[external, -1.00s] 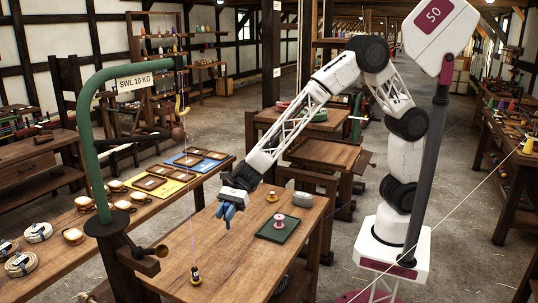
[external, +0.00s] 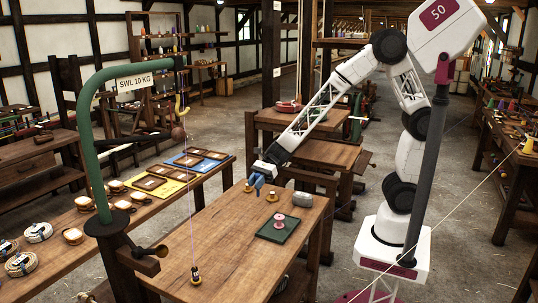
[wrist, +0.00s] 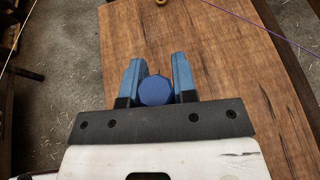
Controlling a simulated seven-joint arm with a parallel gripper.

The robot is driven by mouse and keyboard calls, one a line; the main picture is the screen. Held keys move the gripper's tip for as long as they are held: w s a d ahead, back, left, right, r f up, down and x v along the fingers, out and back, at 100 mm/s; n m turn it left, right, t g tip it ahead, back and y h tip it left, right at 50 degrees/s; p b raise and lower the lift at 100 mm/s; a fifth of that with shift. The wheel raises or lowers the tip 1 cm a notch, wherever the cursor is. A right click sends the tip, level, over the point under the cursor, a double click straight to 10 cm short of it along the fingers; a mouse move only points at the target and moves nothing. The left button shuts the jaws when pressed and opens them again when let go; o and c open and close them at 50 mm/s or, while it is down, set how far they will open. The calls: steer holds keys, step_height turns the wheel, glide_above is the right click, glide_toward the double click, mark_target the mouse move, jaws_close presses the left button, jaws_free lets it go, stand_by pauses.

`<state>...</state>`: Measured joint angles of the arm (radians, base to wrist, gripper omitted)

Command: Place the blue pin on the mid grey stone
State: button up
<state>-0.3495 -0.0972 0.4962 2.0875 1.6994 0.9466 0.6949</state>
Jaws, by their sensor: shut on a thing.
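My gripper (external: 256,182) is low above the far left part of the wooden table. In the wrist view my gripper (wrist: 157,72) is shut on the blue pin (wrist: 156,91), seen as a round blue top between the two blue fingers. In the external view I cannot tell the pin apart from the fingers. A grey, rounded, stone-like block (external: 303,197) lies at the table's far right, to the right of my gripper and apart from it. I cannot tell whether it is the mid grey stone; no stone shows in the wrist view.
A small brass-coloured piece (external: 272,196) stands right of my gripper, another (external: 249,188) just below it. A pink spool (external: 280,218) sits on a dark green tray (external: 268,236). A weight (external: 196,276) hangs on a purple line from the green crane (external: 93,150). The table's middle is clear.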

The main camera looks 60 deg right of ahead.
steer(key=s+d+m+t, duration=0.2)
steer(key=s+d, duration=0.2)
steer(key=d, duration=0.9)
steer(key=s+d+f+m+t+h, duration=0.1)
steer(key=s+d+f+m+t, duration=0.1)
steer(key=s+d, duration=0.7)
steer(key=s+d+f+m+t+h, duration=0.1)
steer(key=s+d+f, duration=0.3)
steer(key=s+d, duration=0.6)
steer(key=shift+s+f+m+t, duration=0.25)
steer(key=shift+s+m+t, duration=0.15)
steer(key=shift+s, duration=0.25)
steer(key=shift+w, duration=0.15)
glide_above(300, 195)
steer(key=shift+d+f, duration=0.2)
steer(key=shift+f, duration=0.55)
steer(key=shift+f, duration=1.8)
